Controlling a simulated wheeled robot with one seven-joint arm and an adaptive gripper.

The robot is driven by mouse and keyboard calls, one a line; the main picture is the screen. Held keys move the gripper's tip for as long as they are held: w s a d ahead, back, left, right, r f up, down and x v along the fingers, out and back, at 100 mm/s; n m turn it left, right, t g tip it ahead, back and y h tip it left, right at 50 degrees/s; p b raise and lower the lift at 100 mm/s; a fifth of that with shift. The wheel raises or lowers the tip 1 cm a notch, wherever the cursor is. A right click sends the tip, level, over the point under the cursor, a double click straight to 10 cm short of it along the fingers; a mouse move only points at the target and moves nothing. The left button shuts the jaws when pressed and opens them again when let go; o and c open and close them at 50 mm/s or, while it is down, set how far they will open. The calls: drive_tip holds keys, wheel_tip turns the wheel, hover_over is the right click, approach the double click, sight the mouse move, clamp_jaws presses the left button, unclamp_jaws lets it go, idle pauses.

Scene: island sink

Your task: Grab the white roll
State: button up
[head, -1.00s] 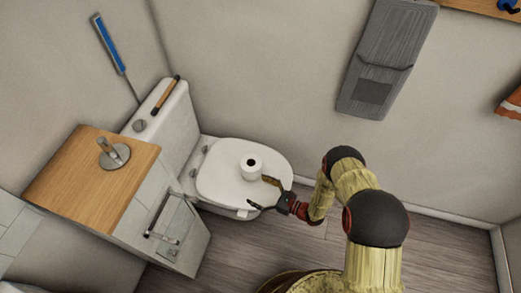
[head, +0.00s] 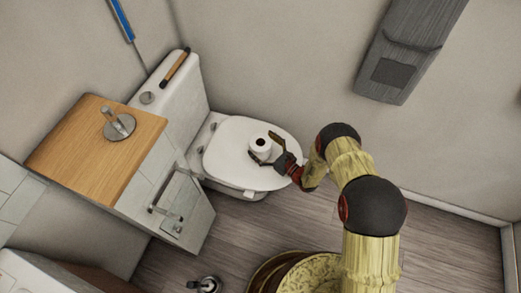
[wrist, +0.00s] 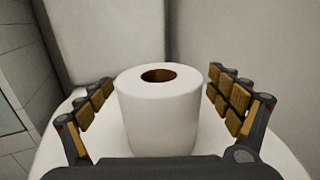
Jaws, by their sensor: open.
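The white roll (head: 260,148) stands upright on the closed white toilet lid (head: 228,160) in the head view. In the wrist view the white roll (wrist: 160,112) is centred, its brown core hole facing up. My gripper (head: 266,150) is open around it, one finger on each side. In the wrist view the fingers of my gripper (wrist: 160,98) stand left and right of the roll, with a gap visible on each side.
A wooden-topped cabinet (head: 85,150) with a metal holder (head: 118,126) stands left of the toilet. The toilet tank (head: 180,105) is behind, with a brown-handled object on top. A grey wall unit (head: 405,50) hangs at upper right. Floor in front is mostly open.

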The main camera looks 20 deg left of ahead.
drive_tip(key=shift+w+a, duration=0.1)
drive_tip(key=shift+a, duration=0.05)
drive_tip(key=shift+c, duration=1.2)
drive_tip(key=c, duration=1.1)
